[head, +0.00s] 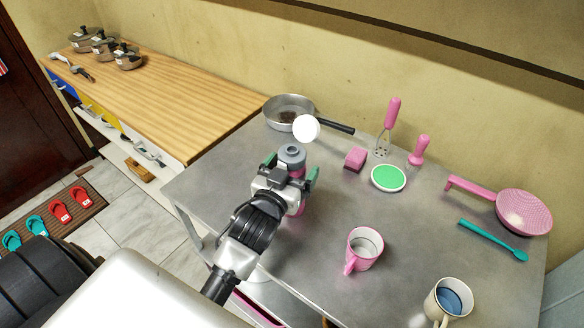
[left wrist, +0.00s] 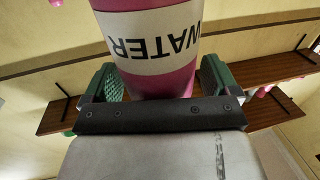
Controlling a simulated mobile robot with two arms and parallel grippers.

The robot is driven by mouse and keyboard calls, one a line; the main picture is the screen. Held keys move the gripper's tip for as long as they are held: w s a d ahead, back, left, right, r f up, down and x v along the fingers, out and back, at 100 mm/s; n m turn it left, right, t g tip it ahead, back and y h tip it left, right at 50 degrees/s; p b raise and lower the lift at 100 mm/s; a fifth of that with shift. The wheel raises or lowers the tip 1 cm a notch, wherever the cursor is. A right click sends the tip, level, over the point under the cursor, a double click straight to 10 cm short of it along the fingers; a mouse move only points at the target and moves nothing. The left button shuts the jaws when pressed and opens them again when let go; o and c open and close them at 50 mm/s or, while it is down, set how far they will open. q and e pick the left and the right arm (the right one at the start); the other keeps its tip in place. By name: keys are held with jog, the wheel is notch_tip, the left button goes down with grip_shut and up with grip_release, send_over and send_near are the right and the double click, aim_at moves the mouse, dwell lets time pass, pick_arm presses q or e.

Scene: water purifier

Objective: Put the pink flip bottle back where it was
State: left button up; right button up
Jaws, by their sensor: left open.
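The pink flip bottle (head: 298,172) has a grey lid and stands at the left part of the grey metal table (head: 335,215), partly hidden by my gripper. In the left wrist view, the bottle (left wrist: 158,82) shows a white label reading WATER upside down. My left gripper (head: 293,176) is open around the bottle. Its green fingers stand on either side of it, and in the left wrist view the gripper (left wrist: 160,85) shows small gaps between pads and bottle. My right gripper is not in view.
A pan (head: 283,109), a white ball-like thing (head: 306,128), a pink sponge (head: 355,158) and a green-and-white disc (head: 388,178) lie behind. A pink mug (head: 364,248) and a cream mug (head: 447,301) stand at front right. A wooden counter (head: 165,95) is at left.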

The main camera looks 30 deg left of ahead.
pick_arm(q)
jog(key=shift+r, duration=0.3)
jog(key=s+b, duration=0.2)
jog(key=s, duration=1)
jog(key=shift+d, duration=0.35)
jog(key=shift+f, duration=0.1)
